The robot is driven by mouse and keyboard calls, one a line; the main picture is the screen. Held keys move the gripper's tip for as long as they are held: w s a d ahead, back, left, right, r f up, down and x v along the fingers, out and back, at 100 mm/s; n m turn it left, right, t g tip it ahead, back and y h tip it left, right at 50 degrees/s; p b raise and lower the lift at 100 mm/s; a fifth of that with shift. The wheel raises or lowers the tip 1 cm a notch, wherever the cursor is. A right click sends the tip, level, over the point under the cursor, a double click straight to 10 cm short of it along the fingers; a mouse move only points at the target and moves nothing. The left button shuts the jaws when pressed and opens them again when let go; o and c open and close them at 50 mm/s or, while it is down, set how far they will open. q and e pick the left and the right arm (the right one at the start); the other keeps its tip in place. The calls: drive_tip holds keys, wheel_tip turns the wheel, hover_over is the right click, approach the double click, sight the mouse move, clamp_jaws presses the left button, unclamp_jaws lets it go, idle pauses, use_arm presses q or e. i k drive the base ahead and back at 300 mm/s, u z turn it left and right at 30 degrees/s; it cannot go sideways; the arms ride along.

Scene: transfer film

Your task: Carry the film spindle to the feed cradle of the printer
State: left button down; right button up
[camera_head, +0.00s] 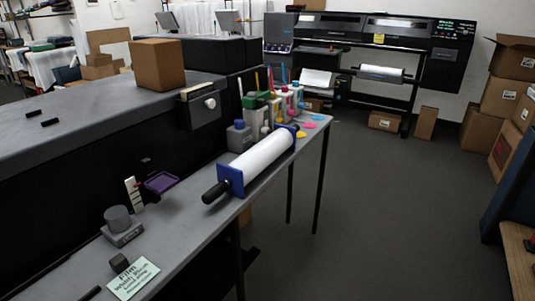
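A film spindle (263,160) lies on the narrow grey side table. It is a white roll with blue end flanges and a black handle at its near end, slanting away to the right. A large black printer (350,27) stands against the back wall. A white roll (382,73) hangs across the front of its lower stand. I cannot make out the feed cradle clearly. Neither of my grippers shows in the head view.
Bottles (275,105) crowd the table behind the spindle. A purple tray (161,182), a grey cylinder (118,219) and a label card (133,278) lie nearer. Boxes (508,95) stack at the right wall. Dark floor (380,200) between is open.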

sight(232, 178)
drive_tip(key=z, duration=0.45)
drive_tip(key=i, duration=1.7)
drive_tip(key=z, duration=0.8)
drive_tip(key=i, duration=0.3)
drive_tip(key=z, duration=0.05)
